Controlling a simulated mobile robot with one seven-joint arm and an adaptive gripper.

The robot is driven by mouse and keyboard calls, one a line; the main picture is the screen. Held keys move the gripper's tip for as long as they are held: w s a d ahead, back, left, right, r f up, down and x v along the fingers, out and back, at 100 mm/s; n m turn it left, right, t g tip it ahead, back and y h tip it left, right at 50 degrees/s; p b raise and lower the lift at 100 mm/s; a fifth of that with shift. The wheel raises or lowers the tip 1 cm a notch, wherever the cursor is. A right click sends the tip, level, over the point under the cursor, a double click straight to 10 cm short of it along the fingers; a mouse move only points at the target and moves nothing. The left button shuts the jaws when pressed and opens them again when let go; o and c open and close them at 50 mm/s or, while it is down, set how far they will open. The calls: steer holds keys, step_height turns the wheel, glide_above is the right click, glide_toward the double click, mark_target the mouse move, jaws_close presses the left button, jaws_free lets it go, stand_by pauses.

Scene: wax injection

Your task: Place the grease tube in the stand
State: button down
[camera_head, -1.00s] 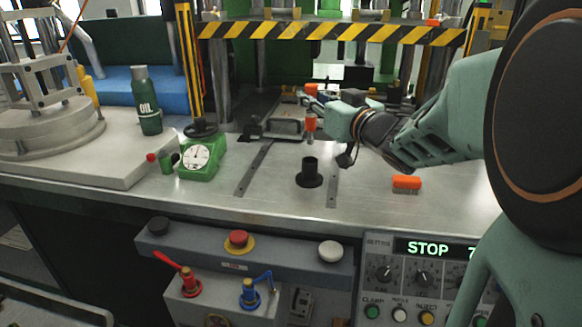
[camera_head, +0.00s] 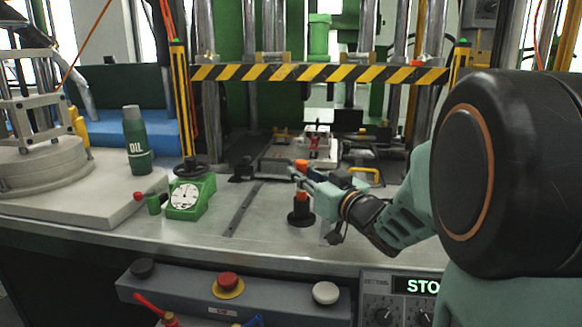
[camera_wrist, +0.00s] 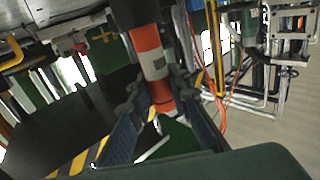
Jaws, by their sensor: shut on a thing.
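The grease tube is orange with a white band. It stands about upright in the head view (camera_head: 301,197), and it also shows in the wrist view (camera_wrist: 149,52). My gripper (camera_head: 302,182) is shut on it, with one finger on each side in the wrist view (camera_wrist: 152,98). The black stand (camera_head: 300,218), a short cup on a round base, is directly below the tube. The tube's lower end meets the stand's top and seems to be in its mouth; how deep it sits is hidden.
A green dial gauge (camera_head: 186,196) and a green oil bottle (camera_head: 137,143) stand to the left. A striped bar (camera_head: 320,73) crosses the press behind. A metal mould (camera_head: 318,147) lies beyond my gripper. The bench between gauge and stand is mostly clear.

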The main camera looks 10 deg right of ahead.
steer(key=shift+f, duration=0.1)
steer(key=c, duration=1.8)
jaws_free()
steer(key=shift+f, duration=0.2)
steer(key=v, duration=0.3)
steer(key=p+v, duration=0.1)
steer(key=v, duration=0.3)
steer(key=p+v, duration=0.1)
steer(key=v, duration=0.2)
steer(key=shift+s+f, duration=0.25)
steer(key=shift+s, duration=0.2)
steer(key=shift+r, duration=0.1)
